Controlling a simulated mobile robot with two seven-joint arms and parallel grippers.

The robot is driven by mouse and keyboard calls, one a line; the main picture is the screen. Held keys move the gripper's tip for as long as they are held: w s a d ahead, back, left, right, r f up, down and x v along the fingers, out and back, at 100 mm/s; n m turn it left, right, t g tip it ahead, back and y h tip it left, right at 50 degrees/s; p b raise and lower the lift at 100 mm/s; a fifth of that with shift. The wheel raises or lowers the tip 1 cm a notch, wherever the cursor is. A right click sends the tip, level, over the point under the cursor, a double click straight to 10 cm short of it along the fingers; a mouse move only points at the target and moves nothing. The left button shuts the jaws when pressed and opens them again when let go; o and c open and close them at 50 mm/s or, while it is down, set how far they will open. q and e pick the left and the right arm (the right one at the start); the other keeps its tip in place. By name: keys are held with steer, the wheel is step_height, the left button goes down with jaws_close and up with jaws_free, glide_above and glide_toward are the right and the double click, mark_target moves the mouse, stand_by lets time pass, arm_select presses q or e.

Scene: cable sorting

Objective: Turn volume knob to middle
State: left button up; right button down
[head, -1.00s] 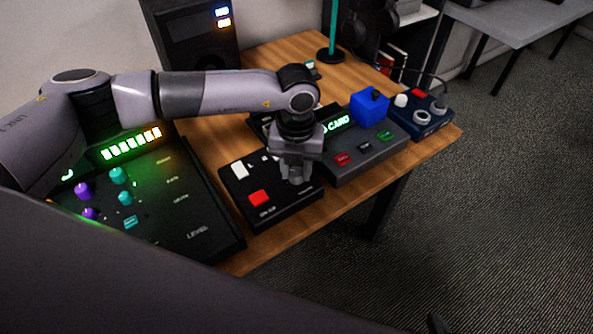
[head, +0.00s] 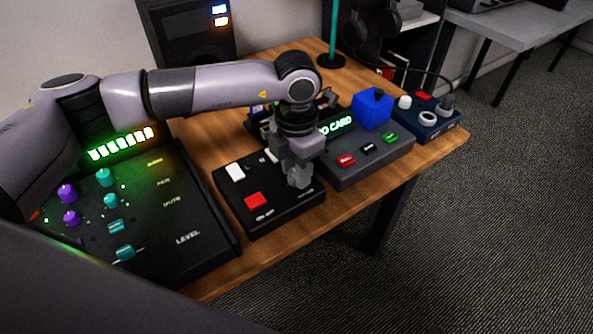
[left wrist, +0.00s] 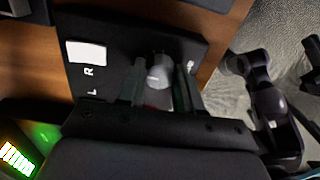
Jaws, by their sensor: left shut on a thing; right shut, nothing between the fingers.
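The volume knob is a light grey round knob (left wrist: 158,72) on a black box (head: 270,220). The box also shows in the left wrist view (left wrist: 112,45), with the letters L and R beside a white button. My left gripper (head: 300,180) points down over the right part of the box. In the left wrist view its fingers (left wrist: 160,85) stand on both sides of the knob, shut on it. In the head view the gripper hides the knob. Its pointer mark cannot be made out. My right gripper is not seen clearly in either view.
The box has a white button (head: 235,172) and a red button (head: 255,200). A mixer with lit green bars (head: 150,215) stands to the left. A grey console (head: 365,160) with a blue cube (head: 372,108) is close on the right. The wooden table edge (head: 262,262) is in front.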

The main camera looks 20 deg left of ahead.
arm_select(q)
steer(key=shift+m, duration=0.3)
stand_by(0.4)
steer(key=o, duration=1)
steer(key=shift+o, duration=0.2)
steer(key=shift+r, duration=3.65)
